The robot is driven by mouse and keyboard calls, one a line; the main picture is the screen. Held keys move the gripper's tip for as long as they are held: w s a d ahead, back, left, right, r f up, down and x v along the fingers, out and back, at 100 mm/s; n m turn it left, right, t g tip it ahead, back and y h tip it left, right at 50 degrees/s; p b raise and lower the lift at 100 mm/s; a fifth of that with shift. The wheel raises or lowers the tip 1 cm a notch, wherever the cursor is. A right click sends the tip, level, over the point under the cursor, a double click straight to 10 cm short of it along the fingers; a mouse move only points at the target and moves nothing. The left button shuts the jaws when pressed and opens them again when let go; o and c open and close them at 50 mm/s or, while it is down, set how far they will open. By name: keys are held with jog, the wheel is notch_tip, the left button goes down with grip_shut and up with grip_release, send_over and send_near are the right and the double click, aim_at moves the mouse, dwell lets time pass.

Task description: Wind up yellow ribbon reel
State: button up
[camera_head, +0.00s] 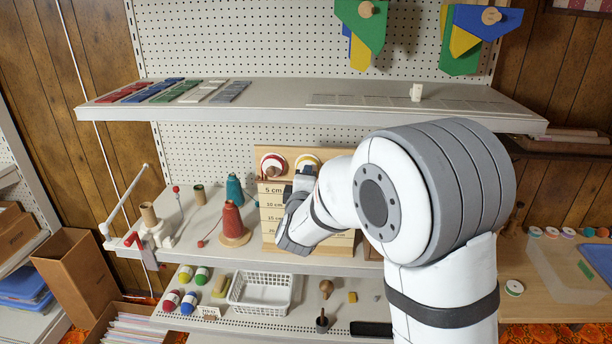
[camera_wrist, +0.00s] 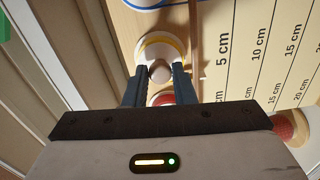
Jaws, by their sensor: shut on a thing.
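The yellow ribbon reel (camera_head: 307,160) is a white disc with a yellow ring, mounted on an upright wooden board. In the wrist view the yellow reel (camera_wrist: 172,42) lies straight ahead, with a pale round knob (camera_wrist: 160,73) on its front. My gripper (camera_wrist: 160,74) is shut on this knob, one finger on each side. In the head view my gripper (camera_head: 305,180) is at the board just below the yellow reel and hides part of it. A strip marked 5 cm to 20 cm (camera_wrist: 250,45) covers the board beside the reels.
A red reel (camera_head: 272,165) sits left of the yellow one; a blue-rimmed reel (camera_wrist: 150,3) is on its other side. Red (camera_head: 232,222) and teal (camera_head: 234,188) thread cones stand left of the board. The shelf above (camera_head: 270,112) overhangs my wrist. A white basket (camera_head: 262,308) stands below.

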jog(key=shift+f+n, duration=0.15)
jog(key=shift+n, duration=0.35)
jog(key=o, duration=1)
jog(key=s+b, duration=0.2)
jog(key=s, duration=0.5)
jog(key=shift+s+a, duration=0.15)
jog(key=shift+s, duration=0.25)
